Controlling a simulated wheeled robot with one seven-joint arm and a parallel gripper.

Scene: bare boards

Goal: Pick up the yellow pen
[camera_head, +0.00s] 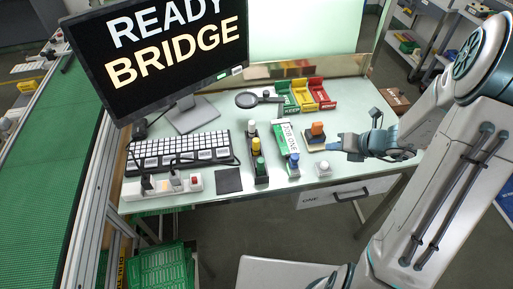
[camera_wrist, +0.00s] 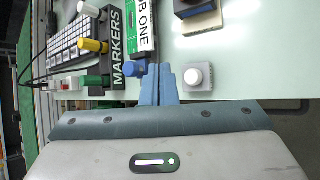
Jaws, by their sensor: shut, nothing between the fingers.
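The yellow pen (camera_head: 256,145) stands in the black MARKERS holder (camera_head: 261,179) on the desk, between a white-capped pen (camera_head: 252,128) and a green pen (camera_head: 260,164). The wrist view shows the yellow pen (camera_wrist: 93,46) at upper left, sticking out of the holder (camera_wrist: 118,45). My gripper (camera_head: 333,147) is over the right part of the desk, right of the pen and apart from it. In the wrist view its blue fingers (camera_wrist: 161,70) are together with nothing between them.
A green-and-white JOB ONE box (camera_head: 285,137) stands between the holder and my gripper. A white button box (camera_head: 323,169) and an orange-topped block (camera_head: 317,130) are near my gripper. A keyboard (camera_head: 178,150), a power strip (camera_head: 162,187) and a monitor (camera_head: 165,50) occupy the left.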

